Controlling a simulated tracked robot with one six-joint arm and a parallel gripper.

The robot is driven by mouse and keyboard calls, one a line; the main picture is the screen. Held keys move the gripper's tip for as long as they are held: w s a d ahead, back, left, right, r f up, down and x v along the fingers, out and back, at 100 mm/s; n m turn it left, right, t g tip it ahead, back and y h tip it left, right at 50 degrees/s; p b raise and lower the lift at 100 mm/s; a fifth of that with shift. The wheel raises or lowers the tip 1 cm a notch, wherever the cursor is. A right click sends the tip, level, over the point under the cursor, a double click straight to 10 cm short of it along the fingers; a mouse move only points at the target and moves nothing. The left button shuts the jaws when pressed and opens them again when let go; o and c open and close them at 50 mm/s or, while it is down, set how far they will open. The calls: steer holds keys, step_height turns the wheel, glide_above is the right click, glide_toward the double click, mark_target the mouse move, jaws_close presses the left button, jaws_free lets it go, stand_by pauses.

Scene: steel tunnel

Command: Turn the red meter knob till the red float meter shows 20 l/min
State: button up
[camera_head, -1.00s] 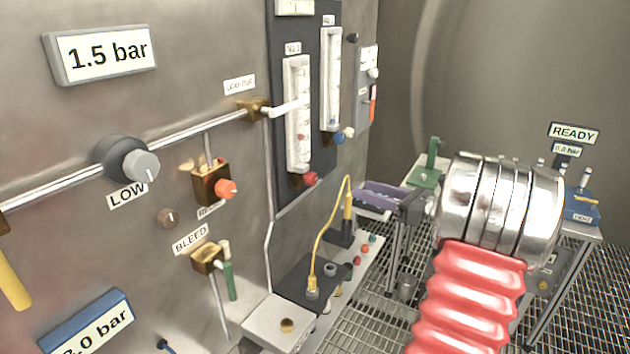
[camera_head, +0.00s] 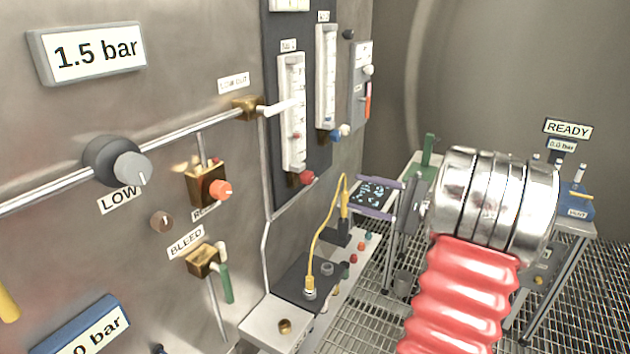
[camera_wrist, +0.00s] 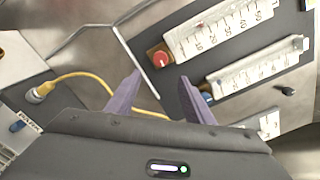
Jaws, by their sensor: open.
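The red meter knob (camera_head: 306,177) sits at the foot of the left float meter (camera_head: 292,115) on the dark panel. A small red float (camera_head: 296,135) shows in the lower part of its tube; I cannot read the figure there. In the wrist view the red knob (camera_wrist: 160,60) is ahead of my gripper (camera_wrist: 160,75), between the lines of its two purple fingers, with the scale (camera_wrist: 220,30) running up right. In the head view my gripper (camera_head: 355,194) is open and empty, right of and slightly below the knob, apart from it.
A second float meter (camera_head: 326,75) with a blue knob (camera_head: 335,136) stands right beside the first. A bent steel pipe (camera_wrist: 135,60) passes near the red knob. A yellow cable (camera_head: 320,235) arches up below the meters, left of my gripper.

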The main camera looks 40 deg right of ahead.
mark_target(311, 179)
steer(key=shift+w, duration=0.1)
steer(key=x, duration=1.3)
steer(key=shift+w, duration=0.35)
steer(key=c, duration=1)
